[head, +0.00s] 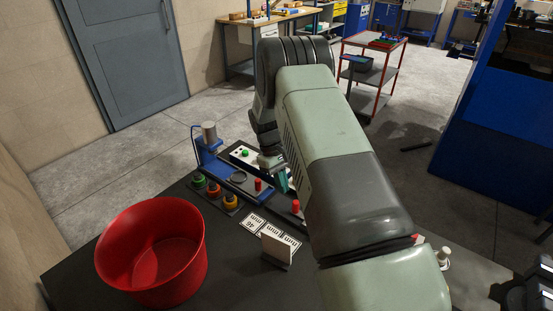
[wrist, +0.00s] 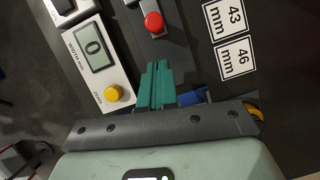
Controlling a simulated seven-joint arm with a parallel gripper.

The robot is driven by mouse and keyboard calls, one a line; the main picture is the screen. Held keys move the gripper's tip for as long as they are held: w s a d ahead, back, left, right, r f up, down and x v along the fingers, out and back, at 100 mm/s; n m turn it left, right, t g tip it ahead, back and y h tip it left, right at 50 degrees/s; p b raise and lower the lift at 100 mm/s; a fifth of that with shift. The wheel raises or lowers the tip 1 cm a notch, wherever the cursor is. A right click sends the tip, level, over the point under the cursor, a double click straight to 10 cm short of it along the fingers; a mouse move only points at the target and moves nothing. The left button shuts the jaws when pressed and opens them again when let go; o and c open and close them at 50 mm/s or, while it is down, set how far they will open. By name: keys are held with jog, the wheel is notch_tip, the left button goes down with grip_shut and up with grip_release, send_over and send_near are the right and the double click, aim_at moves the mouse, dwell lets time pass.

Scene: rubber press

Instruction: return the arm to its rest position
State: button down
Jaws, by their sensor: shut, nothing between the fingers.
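My gripper (head: 284,183) hangs over the black table, right of the blue press. Its teal fingers show in the wrist view (wrist: 156,84), pressed together with nothing between them. My green and grey arm reaches across the middle of the head view and hides part of the table. Below the fingers in the wrist view are a width display (wrist: 95,47) reading 0, with a yellow button (wrist: 113,93), and a red button (wrist: 153,22). I cannot tell the exact height of the fingers above the table.
A red bin (head: 150,255) stands front left. Size cards (head: 251,223) and an upright pale plate (head: 276,246) are in the middle. Bare table lies between bin and plate.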

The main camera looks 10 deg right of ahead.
notch_tip(320, 180, up, 22)
jog(key=a+m+t, duration=0.1)
jog(key=t, duration=0.1)
jog(key=s+r+m+t+y, duration=0.1)
jog(key=s+r+m+t, duration=0.1)
jog(key=s+r, duration=0.95)
jog(key=s+d+r+m+t, duration=0.1)
jog(key=s+r+t, duration=0.1)
jog(key=s, duration=0.8)
jog(key=s+d+r+m+t+y, duration=0.1)
jog(key=s+r+m+t, duration=0.1)
jog(key=s, duration=0.9)
jog(key=shift+r+t, duration=0.3)
jog(key=shift+t, duration=0.3)
jog(key=shift+w, duration=0.1)
